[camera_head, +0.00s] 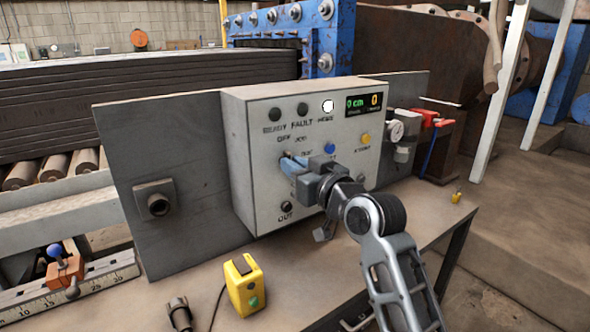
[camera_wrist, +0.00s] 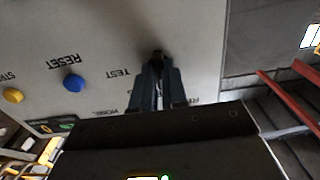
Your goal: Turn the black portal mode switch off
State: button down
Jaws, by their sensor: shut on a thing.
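The black portal mode switch (camera_wrist: 157,56) is a small dark knob on the front of the light grey control box (camera_head: 240,140). My gripper (camera_head: 290,163) reaches the panel from the right, and its blue-grey fingers cover the switch in the head view. In the wrist view my gripper (camera_wrist: 156,78) has its two fingertips close together at the knob, shut on it. Labels around it include OFF in the head view and TEST in the wrist view. The knob's exact pointing direction is hidden by the fingers.
A blue button (camera_head: 330,148) and a yellow button (camera_head: 366,138) lie right of the switch. A white lamp (camera_head: 327,106) is lit beside a display (camera_head: 363,103) with green and orange characters. A yellow box (camera_head: 244,284) stands on the bench, and a gauge (camera_head: 396,131) is at the right.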

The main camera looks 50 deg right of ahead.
dwell(0.3)
jog(key=c, duration=1.2)
grip_release()
jog(key=shift+o, duration=0.2)
jog(key=shift+s, duration=0.1)
jog(key=b+v, duration=0.1)
jog(key=v, duration=0.6)
jog(key=shift+s, duration=0.3)
jog(key=shift+a, duration=0.15)
